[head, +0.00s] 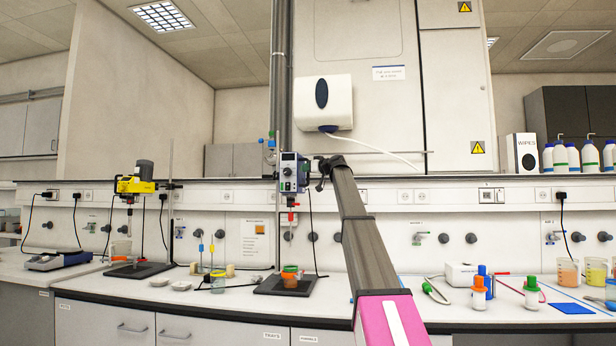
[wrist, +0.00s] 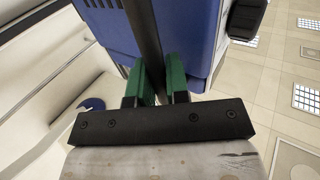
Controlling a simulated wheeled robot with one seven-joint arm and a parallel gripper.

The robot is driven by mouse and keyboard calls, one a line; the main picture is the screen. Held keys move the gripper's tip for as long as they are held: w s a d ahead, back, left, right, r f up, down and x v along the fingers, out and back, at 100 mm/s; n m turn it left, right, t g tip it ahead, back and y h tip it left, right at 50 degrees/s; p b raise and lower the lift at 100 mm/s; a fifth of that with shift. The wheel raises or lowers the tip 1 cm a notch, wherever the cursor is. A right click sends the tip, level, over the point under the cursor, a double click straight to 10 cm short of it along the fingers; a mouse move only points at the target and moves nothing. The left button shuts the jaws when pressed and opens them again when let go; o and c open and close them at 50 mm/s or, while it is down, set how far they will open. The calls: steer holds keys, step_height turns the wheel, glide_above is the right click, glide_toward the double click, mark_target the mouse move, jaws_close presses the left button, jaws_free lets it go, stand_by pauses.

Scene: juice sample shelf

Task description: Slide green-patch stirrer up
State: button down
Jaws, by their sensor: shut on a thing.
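A blue and dark grey stirrer (head: 291,172) hangs high on a stand at the middle of the bench, its shaft pointing down above an orange beaker (head: 290,279). Its front shows a small greenish area, too small to make out well. My gripper (head: 318,170) is at the stirrer's right side. In the wrist view, the green fingers of my gripper (wrist: 161,80) close on a dark bar (wrist: 147,38) running against the blue stirrer housing (wrist: 187,35). Where the bar joins the housing is hidden.
A yellow stirrer (head: 135,185) stands to the left on its own stand. A glass jar (head: 218,283) with sticks is between the two. Several bottles and beakers stand on the right bench. A white dispenser (head: 323,103) with a hose is on the wall above.

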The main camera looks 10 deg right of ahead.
steer(key=shift+w+r, duration=0.1)
steer(key=shift+r, duration=0.4)
steer(key=c, duration=1.1)
jaws_free()
steer(key=shift+f, duration=0.1)
steer(key=v, duration=1.1)
